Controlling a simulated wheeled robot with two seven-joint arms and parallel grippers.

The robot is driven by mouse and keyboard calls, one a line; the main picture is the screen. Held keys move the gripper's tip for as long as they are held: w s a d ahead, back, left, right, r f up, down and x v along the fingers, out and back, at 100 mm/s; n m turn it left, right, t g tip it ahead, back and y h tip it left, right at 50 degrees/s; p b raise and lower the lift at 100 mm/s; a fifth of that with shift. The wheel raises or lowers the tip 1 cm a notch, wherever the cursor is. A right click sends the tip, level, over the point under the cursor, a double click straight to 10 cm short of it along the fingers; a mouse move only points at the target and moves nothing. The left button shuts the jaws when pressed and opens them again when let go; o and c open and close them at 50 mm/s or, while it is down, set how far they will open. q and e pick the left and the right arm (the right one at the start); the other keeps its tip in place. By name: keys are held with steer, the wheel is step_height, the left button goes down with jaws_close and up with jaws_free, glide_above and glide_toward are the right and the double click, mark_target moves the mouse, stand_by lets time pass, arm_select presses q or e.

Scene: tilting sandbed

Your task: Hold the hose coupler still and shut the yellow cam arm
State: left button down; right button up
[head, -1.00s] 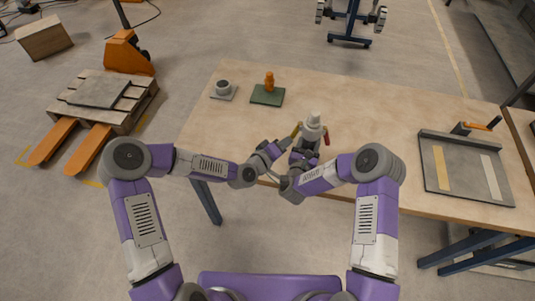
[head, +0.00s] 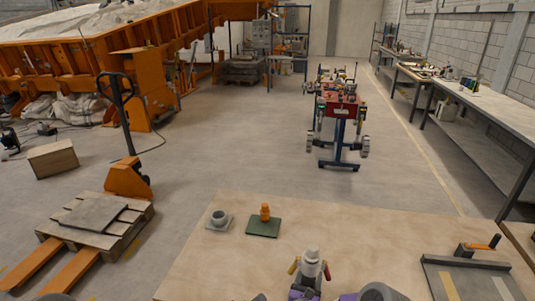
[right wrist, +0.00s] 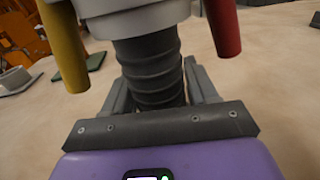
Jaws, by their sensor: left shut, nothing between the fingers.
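The hose coupler (head: 311,258) stands upright near the table's front edge, with a pale grey top. Its yellow cam arm (head: 293,266) slants down and outward on the left; its red cam arm (head: 327,271) is on the right. In the right wrist view the yellow arm (right wrist: 66,45) and red arm (right wrist: 222,25) hang beside the grey body. The black ribbed hose (right wrist: 152,70) below stands between the fingers of my right gripper (right wrist: 155,95), shut on it. Only a dark tip of my left gripper (head: 259,297) shows at the bottom edge, shut and empty, left of the coupler.
A grey cup-like part on a plate (head: 218,220) and an orange part on a green plate (head: 264,224) stand farther back left. A grey tray (head: 470,278) lies at the right. The wooden table (head: 370,225) is clear between them.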

steer(key=o, duration=0.4)
steer(key=shift+c, duration=0.2)
